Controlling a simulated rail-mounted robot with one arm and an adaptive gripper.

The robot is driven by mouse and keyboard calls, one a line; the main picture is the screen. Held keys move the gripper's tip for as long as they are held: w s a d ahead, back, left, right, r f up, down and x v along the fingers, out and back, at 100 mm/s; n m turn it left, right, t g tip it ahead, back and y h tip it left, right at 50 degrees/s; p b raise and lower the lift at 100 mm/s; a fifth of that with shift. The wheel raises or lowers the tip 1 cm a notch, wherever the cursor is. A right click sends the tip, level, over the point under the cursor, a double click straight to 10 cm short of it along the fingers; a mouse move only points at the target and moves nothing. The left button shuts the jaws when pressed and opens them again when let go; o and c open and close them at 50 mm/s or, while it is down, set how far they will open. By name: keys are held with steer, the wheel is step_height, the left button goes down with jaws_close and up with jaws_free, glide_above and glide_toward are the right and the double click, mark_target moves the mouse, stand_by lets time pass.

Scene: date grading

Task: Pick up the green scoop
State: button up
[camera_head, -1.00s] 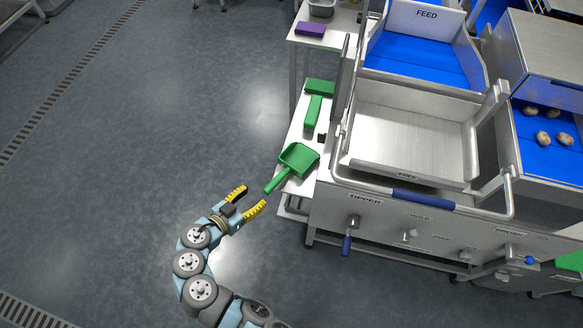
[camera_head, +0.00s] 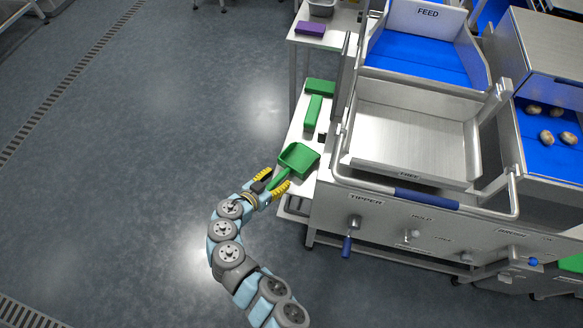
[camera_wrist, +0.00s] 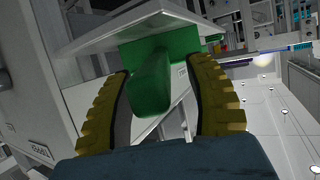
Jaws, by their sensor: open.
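The green scoop (camera_head: 299,158) lies on a narrow white side table (camera_head: 298,187), its handle pointing down-left past the table's edge. My gripper (camera_head: 276,181) is open, with its yellow fingers on either side of the scoop's handle. In the wrist view, the green handle (camera_wrist: 152,85) extends between the two open fingers of my gripper (camera_wrist: 160,105). A gap shows between the handle and each finger, so I see no grip on it.
A green brush (camera_head: 313,112) lies on the same table behind the scoop. The steel tipper (camera_head: 410,135) with its blue-gripped bar (camera_head: 425,199) stands close on the right. A purple block (camera_head: 310,28) lies on a table farther back. The floor (camera_head: 150,150) on the left is clear.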

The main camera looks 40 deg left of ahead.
steer(key=shift+w+f, duration=0.15)
steer(key=shift+w, duration=0.2)
jaws_close()
stand_by(0.3)
